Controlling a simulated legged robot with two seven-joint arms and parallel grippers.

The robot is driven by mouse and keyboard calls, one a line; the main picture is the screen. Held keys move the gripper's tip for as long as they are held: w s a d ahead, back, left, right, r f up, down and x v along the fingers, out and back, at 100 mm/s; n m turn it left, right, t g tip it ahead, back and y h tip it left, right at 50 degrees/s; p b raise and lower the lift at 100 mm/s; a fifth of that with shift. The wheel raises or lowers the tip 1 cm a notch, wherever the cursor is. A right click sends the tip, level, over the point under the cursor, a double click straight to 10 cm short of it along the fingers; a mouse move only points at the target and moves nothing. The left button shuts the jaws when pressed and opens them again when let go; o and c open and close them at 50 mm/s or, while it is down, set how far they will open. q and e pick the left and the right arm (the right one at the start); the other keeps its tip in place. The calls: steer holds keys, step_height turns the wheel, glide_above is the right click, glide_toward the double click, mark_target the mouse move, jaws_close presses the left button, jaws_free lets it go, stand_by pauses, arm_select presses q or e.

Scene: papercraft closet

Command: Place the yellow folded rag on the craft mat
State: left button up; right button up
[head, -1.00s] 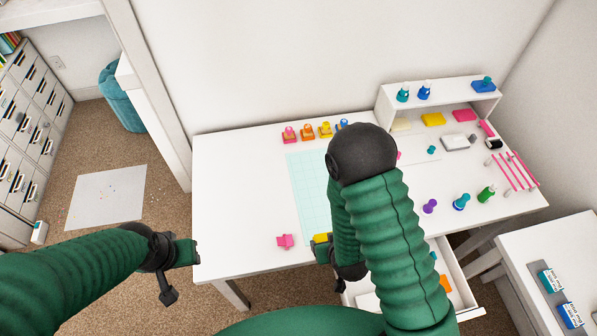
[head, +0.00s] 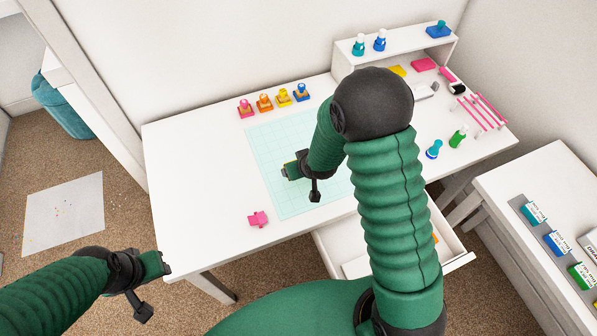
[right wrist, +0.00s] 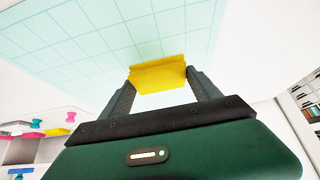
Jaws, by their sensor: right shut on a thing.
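The yellow folded rag (right wrist: 158,76) is between the fingers of my right gripper in the right wrist view. My right gripper (head: 290,171) is shut on it, over the pale teal gridded craft mat (head: 272,145) in the head view. In that view the gripper mostly hides the rag. The mat also fills the background behind the rag in the wrist view (right wrist: 85,35). I cannot tell whether the rag touches the mat. My left gripper (head: 166,264) is beyond the desk's left front edge, holding nothing visible; its jaw opening is unclear.
Several stamps (head: 265,102) stand behind the mat, and a pink piece (head: 258,218) lies left of it. A yellow item (head: 397,71) sits under the white shelf (head: 395,50). A drawer (head: 340,245) is open at the front. The desk's left side is clear.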

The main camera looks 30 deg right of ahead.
steer(key=f+b, duration=0.2)
steer(key=w+d+f+b, duration=0.1)
steer(key=f, duration=0.1)
steer(key=shift+a+r, duration=0.1)
steer(key=shift+r, duration=0.1)
steer(key=shift+a, duration=0.1)
steer(key=shift+f, duration=0.1)
steer(key=o, duration=1)
steer(key=shift+a, duration=0.1)
steer(key=shift+c, duration=0.2)
steer(key=o, duration=0.3)
steer(key=shift+o, duration=0.2)
steer(key=shift+d, duration=0.2)
